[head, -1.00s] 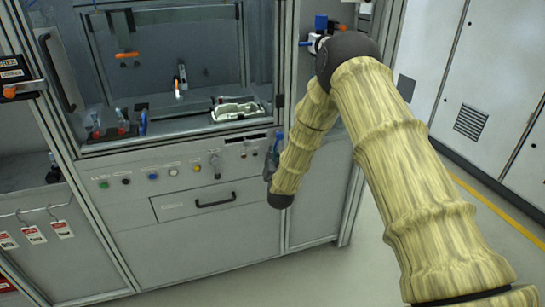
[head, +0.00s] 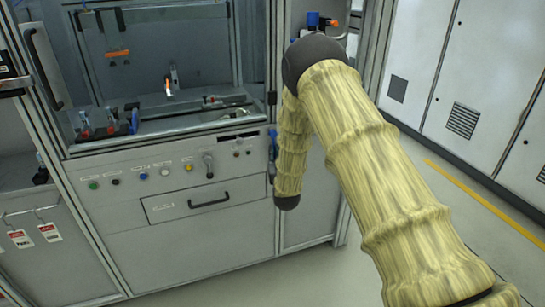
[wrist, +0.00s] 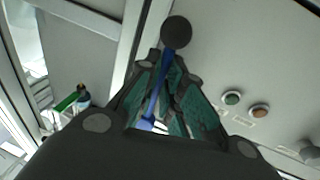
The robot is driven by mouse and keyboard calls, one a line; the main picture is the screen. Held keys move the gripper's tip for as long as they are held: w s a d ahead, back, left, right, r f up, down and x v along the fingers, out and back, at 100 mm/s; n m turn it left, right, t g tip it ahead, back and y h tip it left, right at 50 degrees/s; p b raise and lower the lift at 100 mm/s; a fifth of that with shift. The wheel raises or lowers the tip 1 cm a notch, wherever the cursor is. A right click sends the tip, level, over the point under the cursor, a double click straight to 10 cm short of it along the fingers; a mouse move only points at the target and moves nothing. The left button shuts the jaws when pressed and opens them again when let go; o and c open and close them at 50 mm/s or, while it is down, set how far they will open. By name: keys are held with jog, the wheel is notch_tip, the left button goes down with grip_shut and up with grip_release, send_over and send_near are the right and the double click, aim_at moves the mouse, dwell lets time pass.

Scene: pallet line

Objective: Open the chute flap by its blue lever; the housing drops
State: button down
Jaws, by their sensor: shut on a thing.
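In the wrist view the blue lever (wrist: 160,88), with a round black knob at its end, runs between the two fingers. My gripper (wrist: 170,80) is shut on the lever, its teal pads on either side. In the head view a small blue part (head: 273,140) shows beside my arm on the machine's front; my arm hides most of my gripper there. The pale housing is not in sight in either view now. The fixture (head: 218,101) in the cabinet where it lay shows bare. I cannot make out the chute flap.
Red tags (head: 50,232) hang at the left. Open floor with a yellow line (head: 480,200) lies to the right, before grey cabinets (head: 440,70).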

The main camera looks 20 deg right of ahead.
jog(key=shift+d+r+n+t+y+b, duration=0.2)
jog(key=shift+d+n+b, duration=0.35)
jog(key=shift+n, duration=0.55)
jog(key=shift+d+n+t+y+b, duration=0.1)
jog(key=shift+d+n+y+b, duration=0.2)
jog(key=shift+d+n, duration=0.65)
jog(key=shift+r+n, duration=0.1)
jog(key=shift+n, duration=0.35)
jog(key=c, duration=1.5)
grip_release()
jog(key=shift+c, duration=0.2)
jog(key=shift+a, duration=0.1)
jog(key=s+a+f, duration=0.1)
jog(key=s+f, duration=0.1)
jog(key=s, duration=0.9)
jog(key=shift+s, duration=0.35)
